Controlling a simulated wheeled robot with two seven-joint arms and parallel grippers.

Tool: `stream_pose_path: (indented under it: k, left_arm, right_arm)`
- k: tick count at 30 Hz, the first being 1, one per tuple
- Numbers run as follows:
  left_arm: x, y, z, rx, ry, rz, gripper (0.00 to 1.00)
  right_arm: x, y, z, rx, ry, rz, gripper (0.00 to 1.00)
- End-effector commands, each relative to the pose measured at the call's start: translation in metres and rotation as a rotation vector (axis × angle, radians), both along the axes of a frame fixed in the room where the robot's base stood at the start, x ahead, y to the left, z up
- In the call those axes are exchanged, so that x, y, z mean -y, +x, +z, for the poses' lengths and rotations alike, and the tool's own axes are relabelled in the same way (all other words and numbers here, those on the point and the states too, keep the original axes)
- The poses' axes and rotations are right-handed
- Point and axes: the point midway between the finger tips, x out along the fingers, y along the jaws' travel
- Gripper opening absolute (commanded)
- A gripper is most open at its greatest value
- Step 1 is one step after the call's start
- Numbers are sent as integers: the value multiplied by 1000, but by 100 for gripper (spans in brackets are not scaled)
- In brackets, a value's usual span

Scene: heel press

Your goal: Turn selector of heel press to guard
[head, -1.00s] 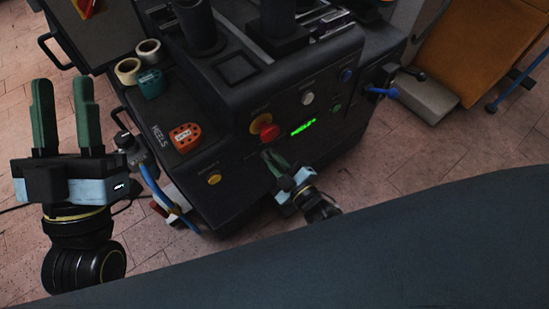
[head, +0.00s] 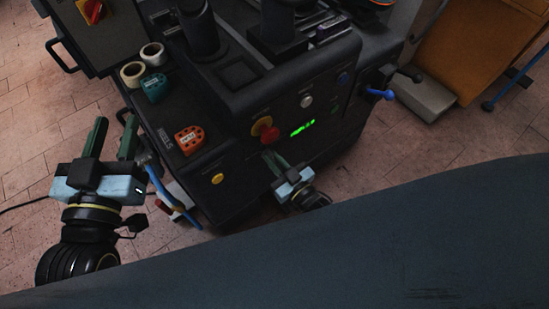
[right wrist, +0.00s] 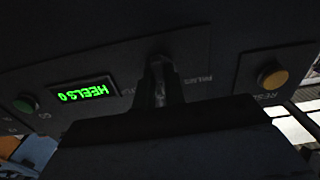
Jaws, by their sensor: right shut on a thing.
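The heel press (head: 235,105) is a dark machine in the middle of the head view. My right gripper (head: 269,157) is at its front panel, below a red knob on a yellow base. In the right wrist view its fingers (right wrist: 158,75) are shut at the panel on a small dark part, apparently the selector, mostly hidden between them. The selector's setting cannot be read. The green display (right wrist: 85,93) beside it reads HEELS 0, upside down in that view. My left gripper (head: 114,125) is open and empty, left of the press.
The red knob (head: 268,134) and a yellow button (head: 217,178) are on the panel. Tape rolls (head: 140,65), a teal block (head: 153,88) and an orange block (head: 189,139) lie on the press top. A blue-handled lever (head: 380,94) sticks out at right.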

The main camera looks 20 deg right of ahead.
Motion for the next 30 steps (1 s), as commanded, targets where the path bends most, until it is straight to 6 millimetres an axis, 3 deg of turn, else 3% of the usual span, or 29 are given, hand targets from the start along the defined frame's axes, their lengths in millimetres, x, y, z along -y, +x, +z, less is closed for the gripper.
stream_pose_path:
  k: [17, 18, 22, 30]
  left_arm:
    - [-1, 0, -5, -27, 8, 2, 36]
    - [-1, 0, -5, -27, 8, 2, 36]
    - [-1, 0, -5, -27, 8, 2, 36]
    - [-1, 0, -5, -27, 8, 2, 36]
  right_arm:
    - [1, 0, -1, -12, 30, 0, 0]
    - [1, 0, -1, -12, 30, 0, 17]
    - [0, 0, -1, -12, 29, 0, 34]
    - [0, 0, 0, -11, 29, 0, 34]
